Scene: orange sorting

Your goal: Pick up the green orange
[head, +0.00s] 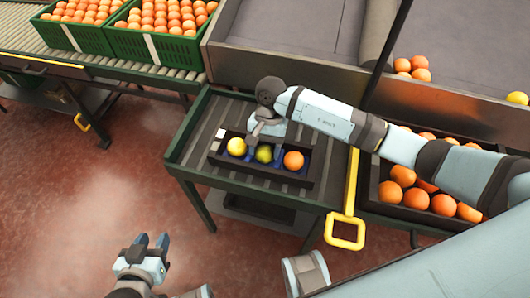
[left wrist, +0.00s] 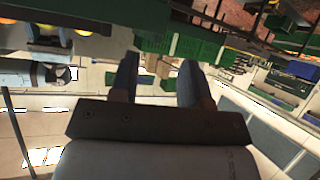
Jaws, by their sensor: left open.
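The green orange (head: 264,154) lies in a small dark tray (head: 262,177) on a green-framed stand. It sits in the middle, between a yellow fruit (head: 236,147) and an orange one (head: 293,160). My right gripper (head: 264,143) reaches down over the tray, right at the green orange, and hides its upper part. Blue parts show on both sides of that fruit, but whether the fingers touch it is unclear. My left gripper (head: 152,241) is open and empty over the floor at the lower left; its two fingers also show in the left wrist view (left wrist: 158,75).
A dark crate of oranges (head: 366,188) stands to the right, partly behind my right arm. Green crates of oranges (head: 155,46) sit on a roller conveyor at the back left.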

